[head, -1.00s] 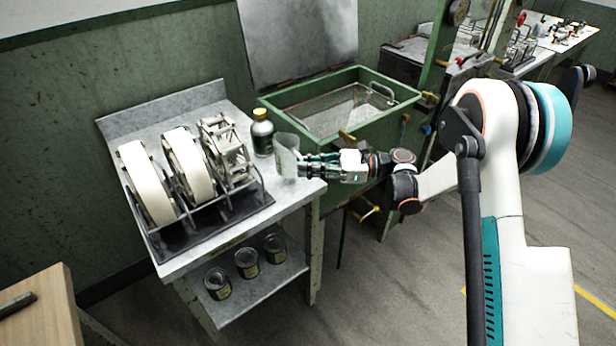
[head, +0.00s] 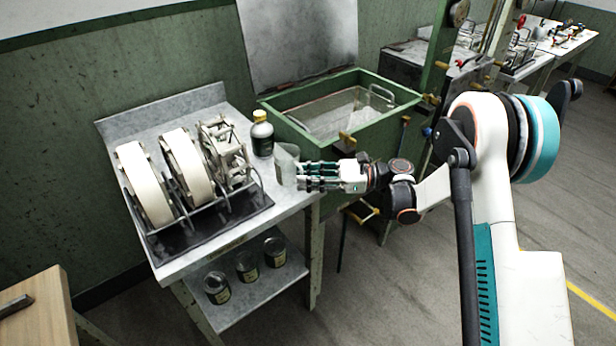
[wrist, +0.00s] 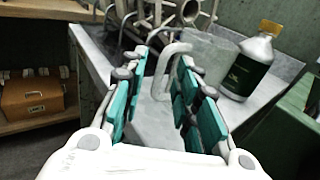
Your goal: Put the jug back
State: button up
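The jug (head: 286,168) is a translucent grey vessel at the right edge of the metal table, beside the dark bottle. It looks upright and appears to rest on the tabletop. In the wrist view the jug (wrist: 208,56) stands beyond my fingers, with its looped handle toward me. My gripper (head: 305,174) reaches in from the right at the jug's handle side. In the wrist view my gripper (wrist: 160,78) has its fingers spread apart, with the handle between them and visible gaps on either side.
The dark bottle (head: 262,136) with a yellow cap stands just behind the jug. A rack with white reels (head: 185,168) fills the table's left. A green-framed basin (head: 400,112) adjoins at the back right. Several cans (head: 246,265) stand on the lower shelf.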

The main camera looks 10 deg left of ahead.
jog(key=shift+d+r, duration=0.15)
jog(key=p+v, duration=0.4)
jog(key=v, duration=0.7)
jog(key=shift+d, duration=0.4)
jog(key=s+d+r+n+t+h, duration=0.2)
jog(key=s+r+t+h, duration=0.15)
jog(key=r, duration=0.45)
jog(key=s+d+r+n+t+h, duration=0.25)
jog(key=s+r+h, duration=0.2)
jog(key=r, duration=0.25)
jog(key=s+d+r+n+t+h, duration=0.1)
jog(key=s+d+n+t+h, duration=0.4)
jog(key=s+d, duration=1.2)
jog(key=s+n+h, duration=0.3)
jog(key=n+h, duration=0.1)
jog(key=n, duration=0.1)
jog(key=shift+n+h, duration=0.3)
jog(key=shift+n, duration=0.05)
jog(key=shift+s, duration=0.1)
